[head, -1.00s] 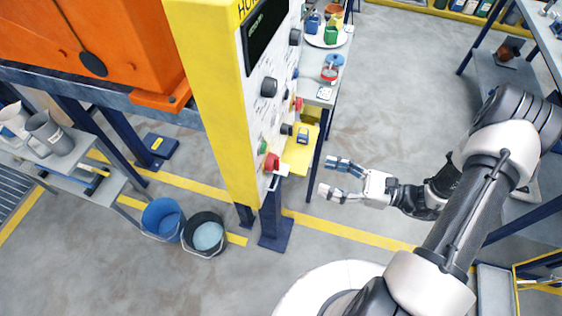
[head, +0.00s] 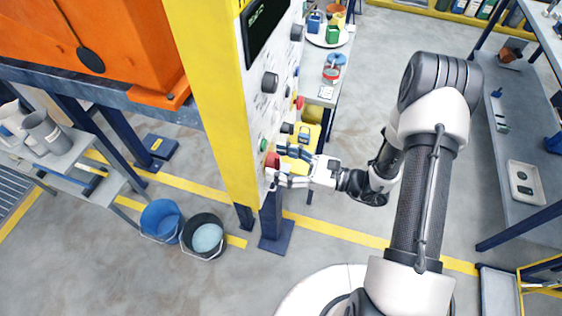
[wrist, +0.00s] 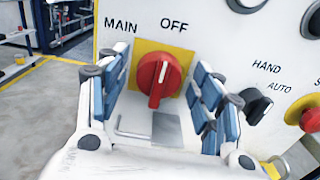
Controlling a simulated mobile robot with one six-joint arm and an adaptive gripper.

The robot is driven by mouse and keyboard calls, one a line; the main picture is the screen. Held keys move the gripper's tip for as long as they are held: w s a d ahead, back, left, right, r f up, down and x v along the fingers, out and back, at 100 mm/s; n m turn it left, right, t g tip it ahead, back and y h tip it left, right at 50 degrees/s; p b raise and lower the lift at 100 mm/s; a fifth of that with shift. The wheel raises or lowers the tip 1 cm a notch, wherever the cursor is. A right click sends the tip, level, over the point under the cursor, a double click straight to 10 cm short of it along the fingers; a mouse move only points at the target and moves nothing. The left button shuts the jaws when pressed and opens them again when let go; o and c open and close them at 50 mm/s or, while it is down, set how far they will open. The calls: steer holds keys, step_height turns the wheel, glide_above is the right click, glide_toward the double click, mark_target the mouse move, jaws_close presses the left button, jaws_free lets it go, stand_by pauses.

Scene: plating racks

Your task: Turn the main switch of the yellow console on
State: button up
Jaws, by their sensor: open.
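The yellow console (head: 210,95) stands in the middle of the head view, with its white control face turned to the right. Its main switch (wrist: 159,77) is a red rotary knob on a yellow plate, under the labels MAIN and OFF in the wrist view. The knob's white mark points up toward OFF. In the head view the red switch (head: 271,161) is low on the console face. My gripper (head: 281,166) is open, with its blue-padded fingers (wrist: 155,95) left and right of the knob.
A black HAND/AUTO selector (wrist: 257,105) is just right of the gripper, with a red button (wrist: 309,119) farther right. Two buckets (head: 203,236) stand on the floor at left.

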steer(key=shift+c, duration=0.5)
steer(key=c, duration=0.9)
steer(key=shift+m+p, duration=0.3)
steer(key=shift+w+d+f+m+p, duration=0.15)
steer(key=shift+m+p, duration=1.55)
steer(key=shift+m, duration=2.6)
steer(key=shift+w+a+f+m+p, duration=0.1)
steer(key=shift+m+p, duration=1.6)
steer(key=shift+m, duration=2.6)
